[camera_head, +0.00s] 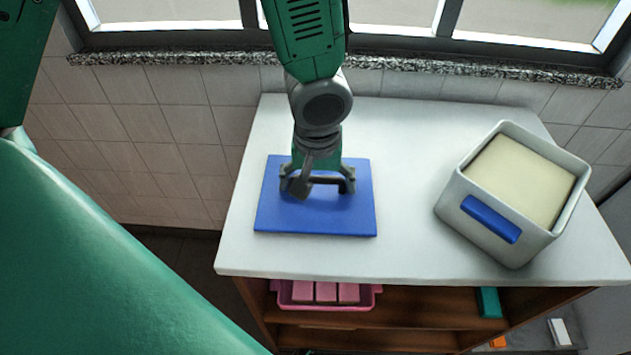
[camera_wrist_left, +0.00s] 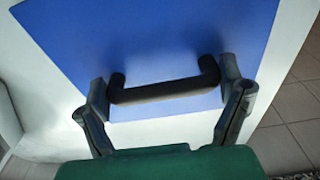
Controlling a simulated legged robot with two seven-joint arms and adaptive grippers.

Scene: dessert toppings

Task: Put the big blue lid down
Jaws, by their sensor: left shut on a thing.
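The big blue lid (camera_head: 345,217) is a flat blue square with a dark bar handle (camera_head: 325,181). It appears level at the left part of the white counter top; I cannot tell whether it touches the counter. My left gripper (camera_head: 318,184) is over the lid's middle, its two fingers at the two ends of the handle. In the left wrist view the lid (camera_wrist_left: 150,40) fills the upper middle, and the gripper (camera_wrist_left: 163,95) is shut on the handle (camera_wrist_left: 165,91). My right gripper is not in view.
A grey bin (camera_head: 470,215) with a blue front handle (camera_head: 491,219) and cream contents stands at the counter's right. The white counter (camera_head: 410,150) is clear between lid and bin. A pink tray (camera_head: 300,304) with pink blocks sits on the shelf below. A tiled wall and windows are behind.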

